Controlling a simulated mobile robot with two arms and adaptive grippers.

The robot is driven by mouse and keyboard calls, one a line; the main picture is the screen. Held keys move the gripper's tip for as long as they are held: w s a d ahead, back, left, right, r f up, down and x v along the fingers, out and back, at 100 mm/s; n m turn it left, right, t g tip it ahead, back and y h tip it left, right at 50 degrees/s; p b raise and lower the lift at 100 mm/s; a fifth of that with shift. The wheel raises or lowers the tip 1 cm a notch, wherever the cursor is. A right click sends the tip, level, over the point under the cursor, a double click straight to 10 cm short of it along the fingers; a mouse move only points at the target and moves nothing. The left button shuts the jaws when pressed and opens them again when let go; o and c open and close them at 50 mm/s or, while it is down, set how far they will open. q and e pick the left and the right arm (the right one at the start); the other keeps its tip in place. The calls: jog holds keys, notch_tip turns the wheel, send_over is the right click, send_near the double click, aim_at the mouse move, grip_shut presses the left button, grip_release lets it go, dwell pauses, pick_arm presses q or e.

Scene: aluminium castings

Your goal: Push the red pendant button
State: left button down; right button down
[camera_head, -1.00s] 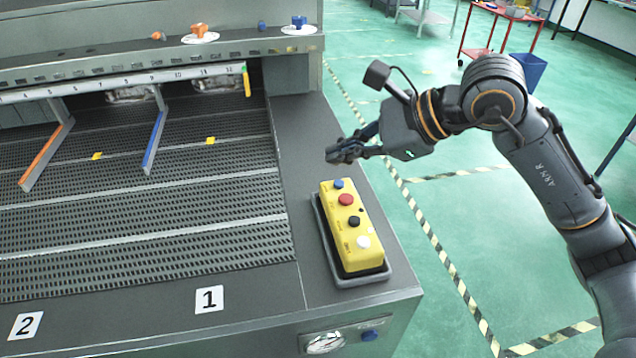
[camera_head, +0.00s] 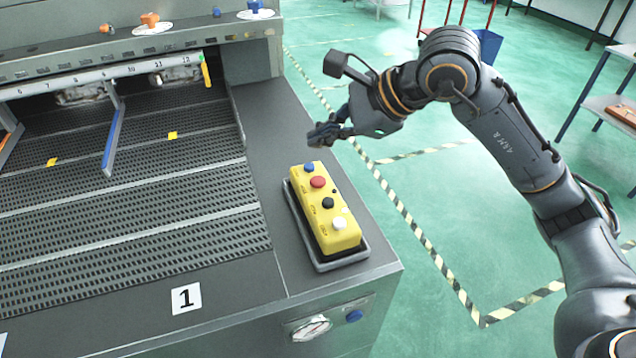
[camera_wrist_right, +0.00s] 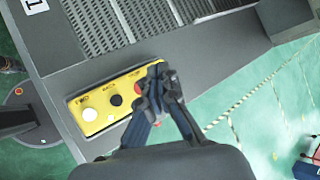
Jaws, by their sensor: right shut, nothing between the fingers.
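The yellow pendant (camera_head: 330,232) lies in a grey tray on the machine's right-hand ledge. Its red button (camera_head: 318,182) sits between a blue button (camera_head: 309,167) and a black button (camera_head: 328,203), with a white button (camera_head: 339,223) at the near end. My right gripper (camera_head: 318,136) is shut and empty, above and just beyond the blue end of the pendant, apart from it in the head view. In the right wrist view the fingertips (camera_wrist_right: 156,78) overlap the pendant's far end; the red button (camera_wrist_right: 166,90) is partly hidden behind them. My left gripper is not in view.
The machine's slatted bed (camera_head: 190,190) with a blue divider (camera_head: 113,140) lies left of the pendant. Green floor with striped tape is open to the right.

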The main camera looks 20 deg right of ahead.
aim_at(322, 182)
notch_tip(322, 182, down, 6)
jog(key=b, duration=0.3)
jog(key=shift+r, duration=0.25)
jog(key=shift+f+b, duration=0.35)
jog(key=shift+b, duration=0.2)
dwell(0.5)
jog(key=shift+f+b, duration=0.35)
jog(key=shift+b, duration=0.25)
jog(key=shift+f+b, duration=0.5)
jog(key=shift+b, duration=0.1)
dwell(0.5)
jog(key=shift+r, duration=0.1)
jog(key=shift+r+p, duration=0.5)
jog(key=shift+r, duration=0.3)
